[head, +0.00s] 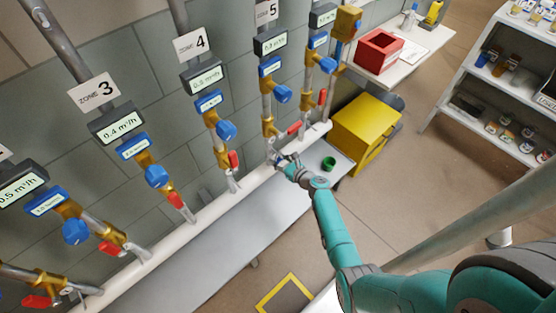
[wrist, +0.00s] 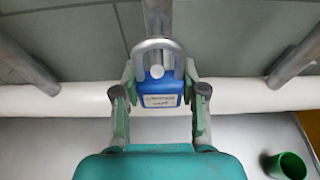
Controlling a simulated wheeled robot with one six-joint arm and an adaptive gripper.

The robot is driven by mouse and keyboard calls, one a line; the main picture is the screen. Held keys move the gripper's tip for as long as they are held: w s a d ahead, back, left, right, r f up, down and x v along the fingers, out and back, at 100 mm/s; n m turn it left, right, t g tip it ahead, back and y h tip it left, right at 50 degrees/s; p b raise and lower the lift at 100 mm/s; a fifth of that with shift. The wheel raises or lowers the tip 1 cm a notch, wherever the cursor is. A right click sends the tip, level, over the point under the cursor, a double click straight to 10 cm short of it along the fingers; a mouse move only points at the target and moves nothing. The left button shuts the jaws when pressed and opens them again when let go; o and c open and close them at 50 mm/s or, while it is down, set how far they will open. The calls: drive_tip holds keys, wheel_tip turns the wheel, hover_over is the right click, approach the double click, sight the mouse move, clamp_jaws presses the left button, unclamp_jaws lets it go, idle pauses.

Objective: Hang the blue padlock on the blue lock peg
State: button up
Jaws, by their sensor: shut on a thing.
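The blue padlock (wrist: 163,92) has a pale label and a grey shackle (wrist: 158,46) pointing away from me. My gripper (wrist: 160,95) is shut on the padlock's body from both sides in the wrist view. A small pale round end (wrist: 157,71) shows inside the shackle's loop; I cannot tell whether it is the lock peg or whether the shackle hangs on it. In the head view my gripper (head: 281,160) is low at the zone 5 pipe, just above the white pipe; the padlock is too small to make out there. I see no clearly blue peg.
A white horizontal pipe (wrist: 60,97) runs behind the gripper, with vertical pipes on both sides. A green cup (wrist: 285,166) stands on the grey bench (head: 215,242) to the right. Red-handled valves (head: 294,127) and blue knobs line the pipes. A yellow box (head: 365,130) stands farther right.

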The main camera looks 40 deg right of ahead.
drive_tip(key=shift+r, duration=0.2)
drive_tip(key=shift+r, duration=0.35)
drive_tip(key=shift+r, duration=0.1)
idle(0.7)
idle(0.3)
drive_tip(key=s, duration=0.7)
drive_tip(key=shift+s+d, duration=0.15)
drive_tip(key=shift+s, duration=0.1)
idle(0.9)
idle(0.5)
